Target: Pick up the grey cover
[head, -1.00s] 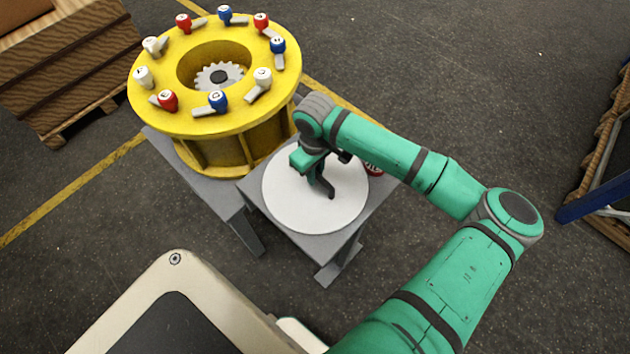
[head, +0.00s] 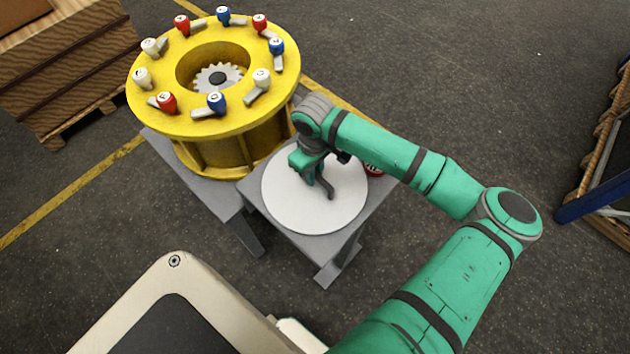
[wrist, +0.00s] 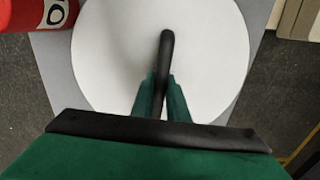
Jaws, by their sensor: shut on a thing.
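The grey cover (head: 290,207) is a round, pale disc lying on the small grey table. It has a dark bar-like handle at its middle, whose dark end (wrist: 166,50) shows clearly in the wrist view. My gripper (head: 320,186) is over the middle of the cover, with its green fingers (wrist: 160,95) on either side of the handle. The jaws are shut on the handle. The cover appears to rest flat on the table; I cannot see a gap under it.
The yellow drum (head: 150,107) stands on a grey stand behind and left of the cover, with red, blue and white knobbed pieces around its rim. A red object (wrist: 35,15) is close beside the cover. A wooden crate (head: 70,75) is at the upper left.

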